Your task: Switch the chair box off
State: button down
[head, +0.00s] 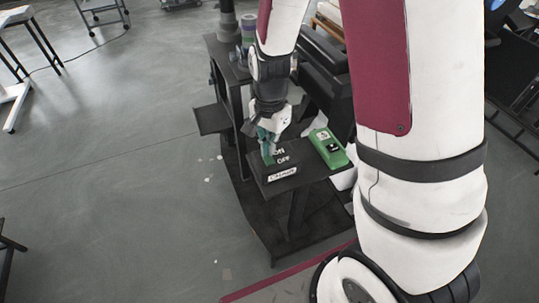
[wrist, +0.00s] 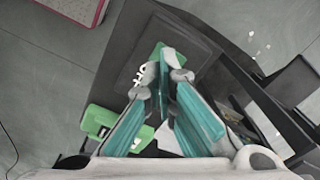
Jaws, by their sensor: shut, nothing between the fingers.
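A black box (head: 288,172) with white ON and OFF lettering and a small white label, too small to read surely, sits on the front shelf of a dark stand. A green part shows on it under my fingers; the wrist view shows this black box (wrist: 190,50) with green at its edge. My gripper (head: 267,148) points down at the box's left side, beside the lettering. Its teal fingers (wrist: 164,88) are together and empty. They hide part of the green piece, and I cannot tell if they touch it. A green box (head: 322,138) with a dark switch stands just right.
The dark stand (head: 290,222) has a side shelf (head: 212,119) at left and dark equipment (head: 325,75) behind. My own white arm fills the right of the head view. Open grey floor (head: 110,180) lies to the left, with a stool (head: 30,25) farther off.

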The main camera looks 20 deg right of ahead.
aim_at(270, 161)
jog(key=shift+r+p, duration=1.1)
jog(key=shift+r, duration=0.65)
